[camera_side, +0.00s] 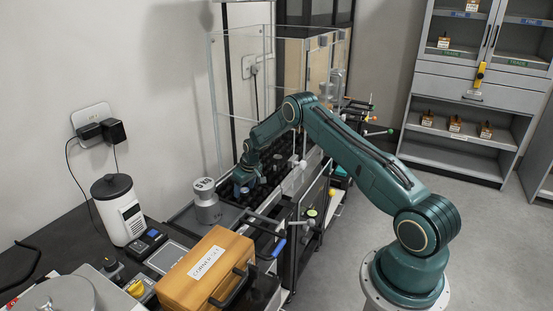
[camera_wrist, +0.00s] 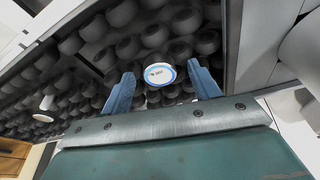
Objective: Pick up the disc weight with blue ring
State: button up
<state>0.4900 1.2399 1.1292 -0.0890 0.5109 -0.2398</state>
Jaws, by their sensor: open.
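The disc weight with blue ring (camera_wrist: 160,74) has a white top with small dark print and a blue rim. It sits among rows of dark rounded shapes in the wrist view. My gripper (camera_wrist: 160,69) is open, with one blue finger on each side of the disc in that view. Gaps show between the disc and both fingers, and I cannot tell how far the fingertips are above it. In the side view my gripper (camera_side: 243,180) points down over the dark tray (camera_side: 225,215); I cannot make out the disc there.
A grey cylindrical weight (camera_side: 207,206) stands close left of my gripper in the side view. A clear-walled enclosure (camera_side: 235,85) rises behind it. An orange case (camera_side: 208,268) and a white canister (camera_side: 119,212) stand nearer the front. Another white-topped piece (camera_wrist: 46,103) shows left in the wrist view.

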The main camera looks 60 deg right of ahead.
aim_at(245, 190)
jog(key=c, duration=1.2)
jog(key=shift+r, duration=0.1)
notch_tip(245, 190, up, 20)
jog(key=shift+f, duration=0.1)
dwell(0.3)
